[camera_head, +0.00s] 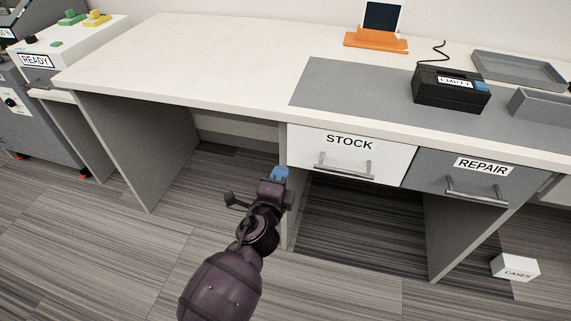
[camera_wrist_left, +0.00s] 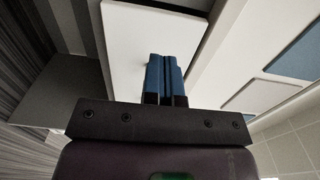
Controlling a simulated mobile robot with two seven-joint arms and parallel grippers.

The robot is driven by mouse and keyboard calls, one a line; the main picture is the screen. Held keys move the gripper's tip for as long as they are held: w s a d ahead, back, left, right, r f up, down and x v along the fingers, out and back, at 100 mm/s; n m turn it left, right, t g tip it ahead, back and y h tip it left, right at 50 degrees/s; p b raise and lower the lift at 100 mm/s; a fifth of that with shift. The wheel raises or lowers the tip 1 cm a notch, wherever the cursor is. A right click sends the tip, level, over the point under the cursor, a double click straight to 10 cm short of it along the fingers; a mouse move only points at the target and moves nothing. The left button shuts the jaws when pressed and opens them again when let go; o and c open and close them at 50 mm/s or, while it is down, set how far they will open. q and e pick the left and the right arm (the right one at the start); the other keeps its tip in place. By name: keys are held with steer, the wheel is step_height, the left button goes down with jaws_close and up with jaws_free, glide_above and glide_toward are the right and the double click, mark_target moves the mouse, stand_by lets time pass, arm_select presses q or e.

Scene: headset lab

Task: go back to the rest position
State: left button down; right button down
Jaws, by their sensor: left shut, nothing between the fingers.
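My left gripper (camera_head: 279,174) is in front of the desk, below the edge of its top and just left of the closed STOCK drawer. Its blue fingers are together with nothing between them. In the left wrist view the two blue fingers (camera_wrist_left: 165,75) lie side by side, with a white panel behind them. I cannot tell from the pictures whether the fingertips touch the desk. My right gripper is in neither view.
The white desk (camera_head: 190,50) carries a grey mat (camera_head: 330,85), a black box labelled EMPTY (camera_head: 450,92), an orange stand (camera_head: 376,42) and grey trays (camera_head: 518,70). The STOCK drawer (camera_head: 345,155) and REPAIR drawer (camera_head: 470,180) are shut. A CASES box (camera_head: 515,267) is on the floor.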

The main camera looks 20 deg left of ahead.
arm_select(q)
steer(key=shift+s, duration=2.85)
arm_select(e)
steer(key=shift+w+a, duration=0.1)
